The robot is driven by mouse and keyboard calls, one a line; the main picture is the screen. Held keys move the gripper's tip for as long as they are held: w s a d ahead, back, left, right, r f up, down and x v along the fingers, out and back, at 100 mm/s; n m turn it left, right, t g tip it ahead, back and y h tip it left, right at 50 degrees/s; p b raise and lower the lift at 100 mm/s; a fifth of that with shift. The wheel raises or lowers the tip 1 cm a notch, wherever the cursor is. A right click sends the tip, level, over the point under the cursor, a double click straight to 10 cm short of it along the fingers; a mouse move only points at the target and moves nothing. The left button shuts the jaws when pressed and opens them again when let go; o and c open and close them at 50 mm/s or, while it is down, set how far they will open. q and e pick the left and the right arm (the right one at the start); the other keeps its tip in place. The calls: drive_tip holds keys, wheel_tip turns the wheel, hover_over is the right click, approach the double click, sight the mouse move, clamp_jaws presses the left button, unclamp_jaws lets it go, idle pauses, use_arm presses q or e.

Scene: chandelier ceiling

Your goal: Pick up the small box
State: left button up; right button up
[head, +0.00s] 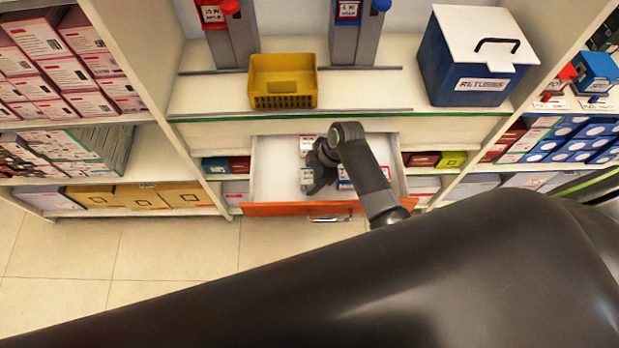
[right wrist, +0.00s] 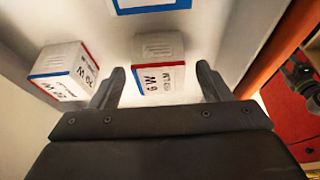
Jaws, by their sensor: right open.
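Several small white boxes with red and blue edges lie in the open drawer. In the right wrist view one small box (right wrist: 160,68) lies in the gap between the fingers of my right gripper (right wrist: 160,80). The gripper is open, and space shows on both sides of this box. A second small box (right wrist: 62,70) lies to the left, outside the left finger. A third box (right wrist: 150,4) is cut off at the top. In the head view my right gripper (head: 320,170) reaches down into the drawer and hides part of the boxes.
The drawer has white walls (head: 268,175) and an orange front (head: 270,209). Above it, a shelf holds a yellow basket (head: 283,80) and a blue box with a white lid (head: 478,58). Packed shelves stand on both sides. My dark arm covers much of the foreground.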

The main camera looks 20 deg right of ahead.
drive_tip(key=shift+x, duration=1)
drive_tip(key=c, duration=1.1)
